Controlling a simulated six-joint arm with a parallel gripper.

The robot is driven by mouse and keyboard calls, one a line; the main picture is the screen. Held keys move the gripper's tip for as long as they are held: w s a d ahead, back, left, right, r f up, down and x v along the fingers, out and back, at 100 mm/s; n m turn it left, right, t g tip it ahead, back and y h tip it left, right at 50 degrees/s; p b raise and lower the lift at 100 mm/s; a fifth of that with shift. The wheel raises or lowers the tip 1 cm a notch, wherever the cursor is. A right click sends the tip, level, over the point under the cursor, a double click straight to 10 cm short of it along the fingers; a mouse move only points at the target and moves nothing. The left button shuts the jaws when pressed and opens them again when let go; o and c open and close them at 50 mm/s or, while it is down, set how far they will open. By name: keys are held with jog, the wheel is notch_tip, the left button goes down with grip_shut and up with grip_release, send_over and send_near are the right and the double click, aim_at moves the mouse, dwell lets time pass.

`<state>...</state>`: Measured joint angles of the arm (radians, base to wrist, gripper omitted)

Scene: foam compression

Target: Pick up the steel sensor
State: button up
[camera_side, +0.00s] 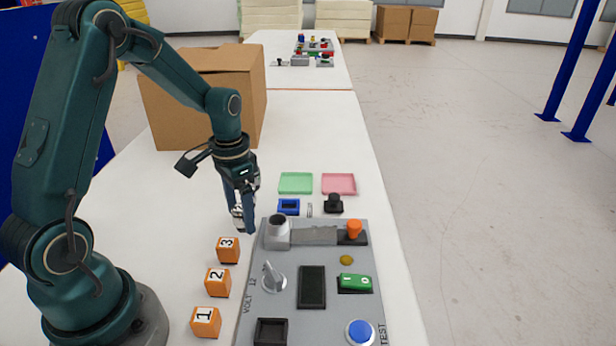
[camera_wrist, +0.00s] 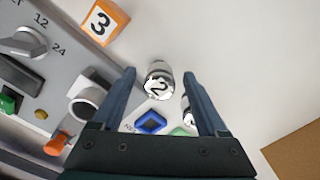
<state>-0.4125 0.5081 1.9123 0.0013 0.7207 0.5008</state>
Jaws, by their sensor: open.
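My gripper (camera_side: 244,226) is open and points down beside the upper left corner of the grey panel. In the wrist view, a shiny steel cylinder (camera_wrist: 158,80) marked 2 shows in the gap between the two open fingers (camera_wrist: 159,73). No clear contact with either finger shows. A second steel cylinder (camera_wrist: 187,112) is partly hidden by the right finger. In the side view, silvery metal (camera_side: 238,214) shows at the fingers, mostly covered by them. Which cylinder the task calls the steel sensor, I cannot tell.
The grey panel (camera_side: 326,262) carries a knob, a screen and buttons. Orange numbered cubes, such as cube 3 (camera_side: 228,250), stand left of it. A blue part (camera_side: 289,206), a black part (camera_side: 334,204), a green tray (camera_side: 296,183) and a pink tray (camera_side: 339,184) lie beyond. A cardboard box (camera_side: 208,92) stands behind.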

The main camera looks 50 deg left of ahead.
grip_shut()
jog(key=shift+r, duration=0.1)
